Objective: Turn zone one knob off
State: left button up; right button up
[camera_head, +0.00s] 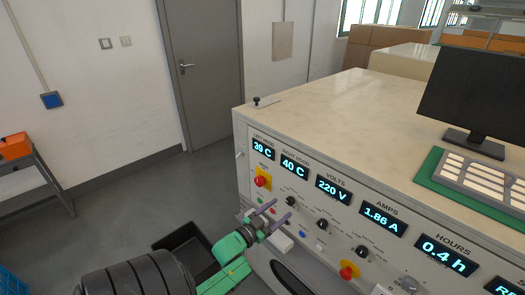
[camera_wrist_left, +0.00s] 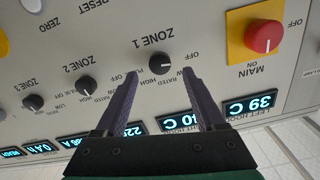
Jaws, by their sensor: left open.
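The zone one knob (camera_wrist_left: 160,65) is a small black dial on the light panel. In the wrist view it sits under the upside-down ZONE 1 label, with OFF, LOW, RATED and HIGH printed around it. I cannot tell for sure which mark it points to. It also shows in the head view (camera_head: 290,201). My left gripper (camera_wrist_left: 160,74) is open. Its two purple fingers point at the panel, one tip on each side of the knob, not closed on it. In the head view the left gripper (camera_head: 281,210) is just in front of the panel. My right gripper is not in view.
A red main switch on a yellow plate (camera_wrist_left: 263,36) is beside the knob. The zone 2 knob (camera_wrist_left: 86,86) and another dial (camera_wrist_left: 33,103) are on the other side. Lit displays (camera_head: 333,189) run above. A monitor (camera_head: 475,95) stands on the cabinet top (camera_head: 350,120). A dark bin (camera_head: 185,240) is below.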

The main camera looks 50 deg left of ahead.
pick_arm(q)
jog(key=s+b, duration=0.1)
jog(key=s, duration=1)
jog(key=shift+s+d, duration=0.15)
jog(key=s+d+f+n+g, duration=0.1)
jog(key=s+f+g, duration=0.1)
jog(key=f, duration=0.6)
jog(key=s+d+f+g, duration=0.1)
jog(key=s+f+g, duration=0.15)
jog(key=f, duration=0.55)
jog(key=s+d+f+n+g, duration=0.1)
jog(key=d+f+g, duration=0.15)
jog(key=f, duration=0.55)
jog(key=s+d+f+m+g, duration=0.1)
jog(key=s+d+f+g, duration=0.3)
jog(key=s+f, duration=0.4)
jog(key=s+d+f+m+g, duration=0.1)
jog(key=s+d+f+g, duration=0.3)
jog(key=s, duration=0.7)
notch_tip(320, 180, down, 5)
jog(key=shift+r+g, duration=0.1)
jog(key=shift+g, duration=0.9)
jog(key=shift+d, duration=0.1)
jog(key=shift+c, duration=0.3)
